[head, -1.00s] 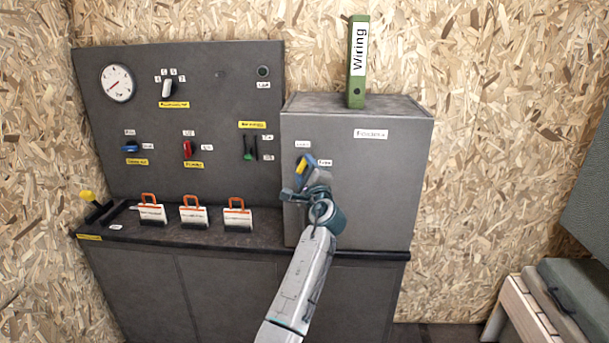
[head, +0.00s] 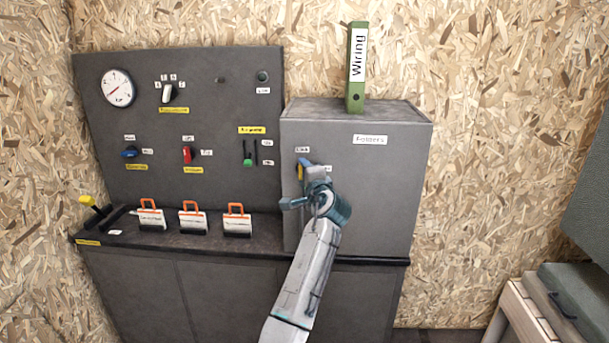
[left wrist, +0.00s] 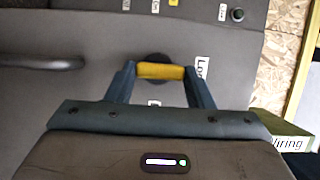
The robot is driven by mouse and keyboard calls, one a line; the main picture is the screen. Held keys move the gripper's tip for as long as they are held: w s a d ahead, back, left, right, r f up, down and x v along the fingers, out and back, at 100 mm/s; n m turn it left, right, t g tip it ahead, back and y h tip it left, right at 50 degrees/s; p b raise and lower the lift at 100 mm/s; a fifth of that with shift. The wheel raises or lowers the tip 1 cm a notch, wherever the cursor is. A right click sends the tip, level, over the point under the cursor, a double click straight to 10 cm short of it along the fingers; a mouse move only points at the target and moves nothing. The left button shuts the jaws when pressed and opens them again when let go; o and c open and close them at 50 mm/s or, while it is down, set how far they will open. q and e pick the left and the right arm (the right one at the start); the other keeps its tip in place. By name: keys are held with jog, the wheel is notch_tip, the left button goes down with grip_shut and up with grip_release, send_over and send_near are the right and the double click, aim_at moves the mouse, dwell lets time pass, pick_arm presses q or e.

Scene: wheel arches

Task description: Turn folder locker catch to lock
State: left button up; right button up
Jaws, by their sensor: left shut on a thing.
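The folder locker (head: 390,190) is a grey box on the counter, with a label (head: 370,139) near its top right. Its yellow catch (head: 299,172) is on the upper left of the front and stands about upright, in line with the label above it (head: 302,149). My left gripper (head: 306,171) is shut on the catch. In the left wrist view the yellow catch (left wrist: 160,72) lies between the two fingers (left wrist: 160,80), on a dark round base. Its end points at a label starting "Lo" (left wrist: 202,68); another label (left wrist: 154,103) is mostly hidden. My right gripper is not seen.
A green "Wiring" binder (head: 356,90) stands on the locker. A panel (head: 215,110) with a gauge and several switches is at left. Padlock-like tags with orange shackles (head: 193,220) stand on the counter. A bench (head: 530,310) is at lower right.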

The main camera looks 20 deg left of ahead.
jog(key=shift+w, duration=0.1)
pick_arm(q)
jog(key=o, duration=1)
jog(key=b+v, duration=0.2)
jog(key=v, duration=0.8)
jog(key=shift+s+d, duration=0.3)
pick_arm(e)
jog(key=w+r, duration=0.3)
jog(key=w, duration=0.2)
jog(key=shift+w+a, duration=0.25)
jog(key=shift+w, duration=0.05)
